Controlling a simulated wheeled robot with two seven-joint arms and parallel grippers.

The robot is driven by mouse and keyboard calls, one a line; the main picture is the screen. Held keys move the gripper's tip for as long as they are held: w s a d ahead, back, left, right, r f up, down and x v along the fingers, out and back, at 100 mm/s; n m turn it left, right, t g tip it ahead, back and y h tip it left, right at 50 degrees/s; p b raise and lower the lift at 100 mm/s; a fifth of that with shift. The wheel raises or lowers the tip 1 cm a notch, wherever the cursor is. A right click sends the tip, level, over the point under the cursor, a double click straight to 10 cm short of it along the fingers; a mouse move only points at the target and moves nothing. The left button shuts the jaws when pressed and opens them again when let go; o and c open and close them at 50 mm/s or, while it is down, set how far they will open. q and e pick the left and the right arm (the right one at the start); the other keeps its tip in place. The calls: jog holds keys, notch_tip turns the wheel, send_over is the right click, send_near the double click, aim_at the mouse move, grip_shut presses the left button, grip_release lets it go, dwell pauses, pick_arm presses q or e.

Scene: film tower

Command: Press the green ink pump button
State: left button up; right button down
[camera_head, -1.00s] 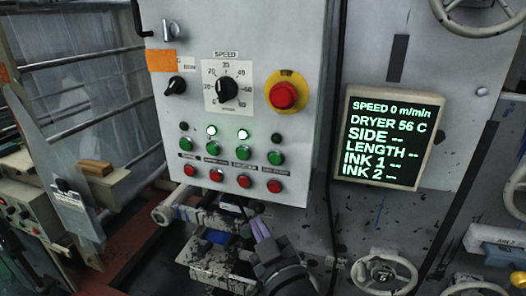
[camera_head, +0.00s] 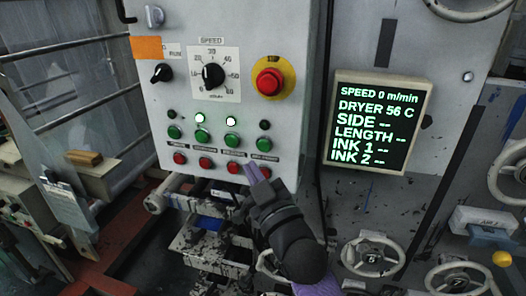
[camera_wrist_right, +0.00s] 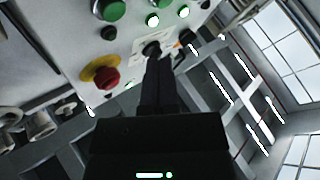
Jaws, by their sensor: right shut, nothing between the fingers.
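The control panel (camera_head: 235,60) has a row of green buttons above a row of red ones. The rightmost green button (camera_head: 264,145), with a small label below it, appears to be the ink pump's. The lamp (camera_head: 264,125) above it is dark. In the right wrist view that green button (camera_wrist_right: 110,8) shows at the top edge, beside its dark lamp. My right gripper (camera_head: 254,172) is shut and empty. Contact cannot be told. My left gripper is not in view.
A red stop button (camera_head: 269,81) on a yellow disc sits above the green row. A black speed knob (camera_head: 213,75) is left of it. The display (camera_head: 376,127) reads speed 0, ink 1 and 2 blank. Handwheels (camera_head: 373,257) stand at lower right.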

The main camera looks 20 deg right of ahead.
aim_at(257, 145)
jog(key=shift+w+d+b, duration=0.3)
jog(key=shift+w+d, duration=0.35)
jog(key=shift+w, duration=0.3)
jog(key=shift+w+d+b, duration=0.25)
jog(key=shift+w+d, duration=0.35)
jog(key=shift+w, duration=0.3)
jog(key=shift+w, duration=0.1)
dwell(0.6)
jog(key=shift+w+d, duration=0.25)
jog(key=shift+w+d, duration=0.25)
jog(key=shift+w, duration=0.1)
dwell(0.8)
jog(key=shift+s, duration=0.1)
jog(key=shift+s+a+p, duration=0.4)
jog(key=shift+s+a, duration=0.1)
jog(key=shift+s, duration=0.15)
